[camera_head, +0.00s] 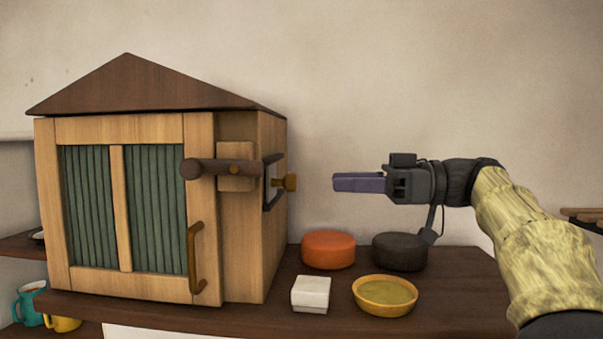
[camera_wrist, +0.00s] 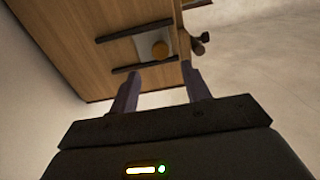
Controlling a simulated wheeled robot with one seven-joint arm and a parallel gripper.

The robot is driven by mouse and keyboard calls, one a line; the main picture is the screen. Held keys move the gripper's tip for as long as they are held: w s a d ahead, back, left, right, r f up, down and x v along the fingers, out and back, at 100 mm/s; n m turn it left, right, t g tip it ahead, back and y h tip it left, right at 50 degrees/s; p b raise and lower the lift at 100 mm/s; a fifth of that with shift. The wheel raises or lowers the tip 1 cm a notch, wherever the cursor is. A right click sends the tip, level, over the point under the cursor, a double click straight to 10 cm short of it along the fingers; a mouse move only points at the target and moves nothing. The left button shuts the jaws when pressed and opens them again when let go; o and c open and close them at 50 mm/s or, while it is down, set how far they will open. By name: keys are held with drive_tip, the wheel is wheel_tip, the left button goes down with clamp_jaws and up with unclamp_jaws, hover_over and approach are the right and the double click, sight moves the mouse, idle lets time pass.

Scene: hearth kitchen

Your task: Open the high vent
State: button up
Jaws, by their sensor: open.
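A wooden house-shaped cabinet (camera_head: 235,240) stands on the shelf at the left. On its right side wall is a small vent slide with a pale plate (camera_wrist: 144,46) between two dark rails (camera_wrist: 135,32). A round brass knob (camera_head: 290,182) sticks out from the plate; it also shows in the wrist view (camera_wrist: 160,48). My gripper (camera_head: 336,183) is open and empty, right of the knob at about its height, with a gap between. In the wrist view my two fingers (camera_wrist: 162,72) point at the side wall, the knob roughly between their tips but beyond them.
A dark round bar (camera_head: 220,168) crosses the cabinet's front edge, above a curved door handle (camera_head: 197,258). On the shelf (camera_head: 450,290) below my gripper are an orange round tin (camera_head: 328,250), a dark round tin (camera_head: 399,252), a white box (camera_head: 311,294) and a yellow bowl (camera_head: 385,296).

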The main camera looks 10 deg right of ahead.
sight(284, 181)
drive_tip(key=w+a+p, duration=0.1)
drive_tip(key=a+p, duration=0.1)
drive_tip(key=a, duration=0.5)
drive_tip(key=shift+w+a+p, duration=0.15)
drive_tip(key=shift+a+p, duration=0.15)
drive_tip(key=shift+p, duration=0.1)
clamp_jaws()
